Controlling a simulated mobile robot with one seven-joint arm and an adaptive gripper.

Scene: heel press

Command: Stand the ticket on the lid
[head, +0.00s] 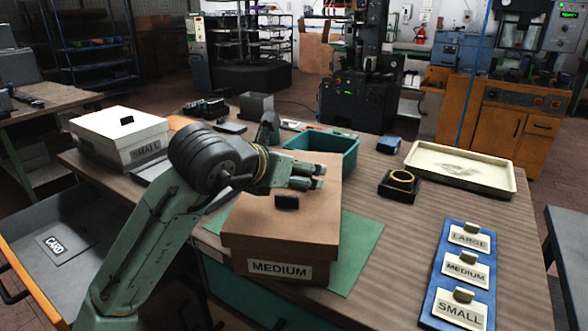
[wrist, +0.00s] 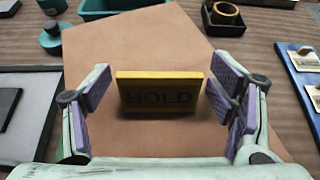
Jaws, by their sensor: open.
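The ticket (wrist: 158,94) is a yellow plate marked HOLD. In the wrist view it appears to stand upright on the brown lid (wrist: 150,40), its lettered face toward the camera. My gripper (wrist: 165,95) is open, with a purple-padded finger on each side of the ticket and a visible gap on both sides. In the head view my gripper (head: 318,177) is low over the far right part of the lid (head: 255,218) of the box marked MEDIUM (head: 278,268). I cannot make out the ticket there. A black knob (head: 287,202) sits on the lid nearer the camera.
The box lies on a green mat (head: 358,250). A blue board (head: 455,290) holds size cards. A box marked SMALL (head: 120,140) stands left.

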